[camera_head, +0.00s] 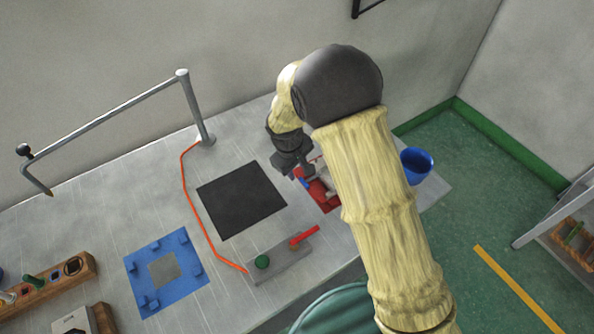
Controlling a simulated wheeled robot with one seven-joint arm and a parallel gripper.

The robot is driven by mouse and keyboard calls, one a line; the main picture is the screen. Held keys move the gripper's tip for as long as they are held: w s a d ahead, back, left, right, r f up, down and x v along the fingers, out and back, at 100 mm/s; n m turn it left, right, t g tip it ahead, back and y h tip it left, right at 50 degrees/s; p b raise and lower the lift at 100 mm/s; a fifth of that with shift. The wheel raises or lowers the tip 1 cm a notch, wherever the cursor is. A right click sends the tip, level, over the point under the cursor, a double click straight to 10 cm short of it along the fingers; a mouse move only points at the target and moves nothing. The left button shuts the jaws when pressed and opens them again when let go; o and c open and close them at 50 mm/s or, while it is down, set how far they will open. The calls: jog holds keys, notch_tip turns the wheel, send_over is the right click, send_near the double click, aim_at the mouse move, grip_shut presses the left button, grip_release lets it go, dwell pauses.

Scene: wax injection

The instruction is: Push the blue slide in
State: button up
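A small blue part (304,181), likely the blue slide, shows on the red fixture (330,206) on the metal table. My gripper (297,172) points down just at the left edge of this fixture, close to the blue part. I cannot tell whether they touch. The fingers are small and dark here, so their opening is unclear. My arm hides the right side of the red fixture, and how far the slide stands out cannot be made out.
A black mat (241,199) lies left of the fixture. A grey block with a red lever (304,236) and green button (262,262) sits in front. A blue frame (188,284) lies further left. A blue cup (416,162) stands to the right. A metal post (194,105) rises behind.

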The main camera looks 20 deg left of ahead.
aim_at(310, 179)
jog(key=shift+w+d+f, duration=0.1)
jog(key=shift+w+f, duration=0.1)
jog(key=shift+f, duration=0.7)
jog(key=shift+w+d+f, duration=0.1)
jog(key=shift+w+f, duration=0.05)
jog(key=shift+f, duration=0.7)
jog(key=shift+c, duration=0.2)
grip_shut()
